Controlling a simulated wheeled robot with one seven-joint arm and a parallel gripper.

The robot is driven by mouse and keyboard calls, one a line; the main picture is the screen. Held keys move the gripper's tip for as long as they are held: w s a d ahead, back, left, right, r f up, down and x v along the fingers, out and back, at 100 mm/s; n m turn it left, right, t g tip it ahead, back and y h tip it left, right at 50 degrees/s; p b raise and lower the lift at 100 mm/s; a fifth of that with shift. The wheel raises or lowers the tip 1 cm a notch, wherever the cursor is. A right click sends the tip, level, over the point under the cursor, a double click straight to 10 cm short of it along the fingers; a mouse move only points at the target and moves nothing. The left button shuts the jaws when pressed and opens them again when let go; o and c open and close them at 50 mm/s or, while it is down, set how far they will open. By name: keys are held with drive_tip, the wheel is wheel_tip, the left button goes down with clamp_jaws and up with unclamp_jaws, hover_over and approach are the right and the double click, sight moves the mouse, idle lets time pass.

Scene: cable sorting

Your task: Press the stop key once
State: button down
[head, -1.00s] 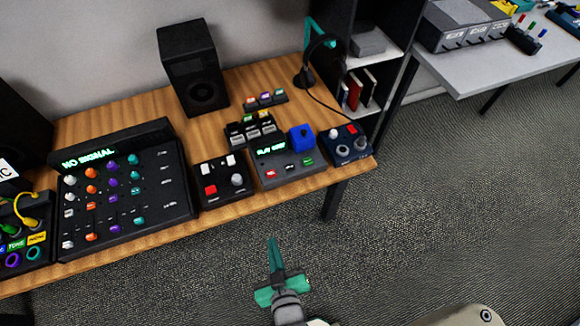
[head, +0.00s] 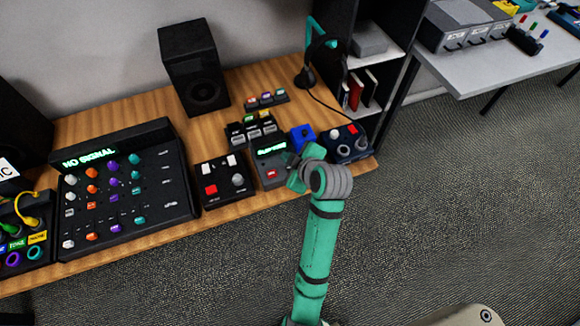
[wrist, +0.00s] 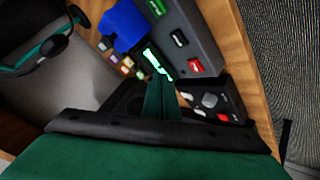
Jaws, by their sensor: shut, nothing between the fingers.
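A grey player unit (head: 270,181) with a lit green display (head: 271,148) stands near the table's front edge. In the wrist view, the unit (wrist: 192,22) has a green key (wrist: 162,5), a black key (wrist: 179,37) and a red key (wrist: 195,67) in a row. Their lettering is too small to read, so I cannot tell which is the stop key. The red key also shows in the head view (head: 271,174); my arm covers the other two there. My gripper (wrist: 155,78) is shut and empty, its tips in front of the unit's display, beside the keys; contact cannot be told.
A blue block (wrist: 122,24) sits at the unit's far side. A black box with a red button (head: 211,190) stands to the left, and a dark blue box with knobs (head: 345,145) to the right. A large mixer (head: 125,190) and a speaker (head: 194,68) stand further left.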

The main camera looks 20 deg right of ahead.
drive_tip(key=r, duration=0.1)
drive_tip(key=d+r+n, duration=0.2)
drive_tip(key=shift+w+r+y, duration=0.3)
drive_tip(key=shift+w+r, duration=0.1)
wheel_tip(320, 180, down, 8)
drive_tip(key=shift+f, duration=0.4)
drive_tip(key=shift+w, duration=0.1)
idle(0.9)
drive_tip(key=shift+a, duration=0.1)
idle(0.5)
